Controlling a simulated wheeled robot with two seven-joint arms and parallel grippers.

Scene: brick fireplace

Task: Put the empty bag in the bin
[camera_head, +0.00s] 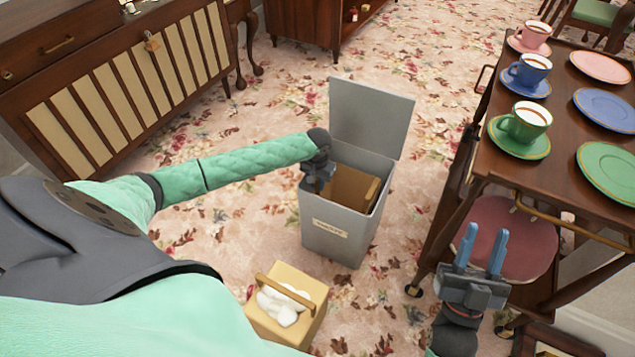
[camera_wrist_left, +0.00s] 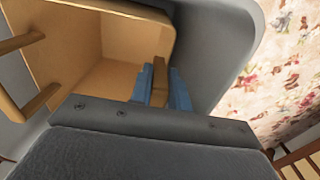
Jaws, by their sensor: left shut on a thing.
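The grey bin (camera_head: 330,245) stands on the carpet with its lid (camera_head: 370,115) raised at the back. The tan empty bag (camera_head: 352,188) is inside the bin's opening. In the left wrist view, the bag (camera_wrist_left: 110,75) shows a bare inside and strap handles, with the grey bin wall (camera_wrist_left: 215,55) around it. My left gripper (camera_head: 318,184) is at the bin's left rim. Its blue fingers (camera_wrist_left: 165,88) are shut on the bag's edge. Whether the bag touches the bin floor is hidden. My right gripper (camera_head: 484,236) is open and empty, right of the bin.
A yellow bag (camera_head: 268,324) holding white items stands on the floor in front of the bin. A wooden trolley (camera_head: 545,165) with cups and plates stands at right, near my right gripper. A slatted wooden cabinet (camera_head: 130,95) is at left. Carpet is clear behind the bin.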

